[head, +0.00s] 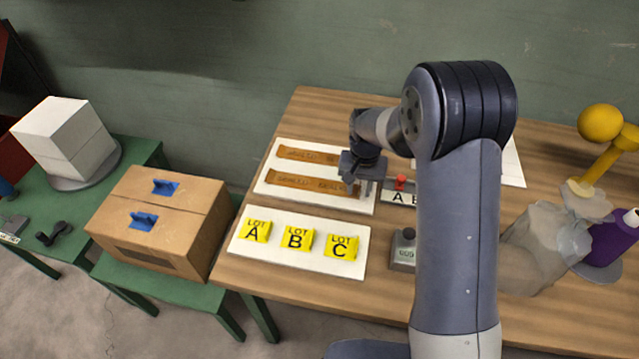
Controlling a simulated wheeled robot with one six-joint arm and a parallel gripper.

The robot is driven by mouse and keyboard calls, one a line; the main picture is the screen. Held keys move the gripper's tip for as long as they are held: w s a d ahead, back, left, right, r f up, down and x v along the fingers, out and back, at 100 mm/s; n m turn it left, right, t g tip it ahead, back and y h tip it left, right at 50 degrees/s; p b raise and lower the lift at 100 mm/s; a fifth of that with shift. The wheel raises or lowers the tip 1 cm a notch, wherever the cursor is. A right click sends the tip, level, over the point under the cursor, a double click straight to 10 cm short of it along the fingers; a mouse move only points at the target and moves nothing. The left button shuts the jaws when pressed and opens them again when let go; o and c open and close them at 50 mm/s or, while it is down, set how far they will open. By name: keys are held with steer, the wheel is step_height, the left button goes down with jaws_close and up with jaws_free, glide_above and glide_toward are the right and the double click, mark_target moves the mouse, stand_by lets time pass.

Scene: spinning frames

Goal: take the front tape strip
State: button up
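The front tape strip (312,184) is a brown printed strip lying on a white board (266,188) on the wooden table. The back tape strip (305,154) lies parallel behind it on the same board. My gripper (361,187) points down at the right end of the front strip, with its fingers apart. It partly hides that end and the right side of the board. I see nothing held between the fingers, and cannot tell whether they touch the strip.
A white card with yellow lot labels (297,240) lies in front of the board. A small grey box with a black knob (403,252) and a red-knobbed A/B panel (400,184) stand to the right. A cardboard box (165,218) sits left on a green bench.

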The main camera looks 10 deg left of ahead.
steer(key=shift+c, duration=0.2)
jaws_close()
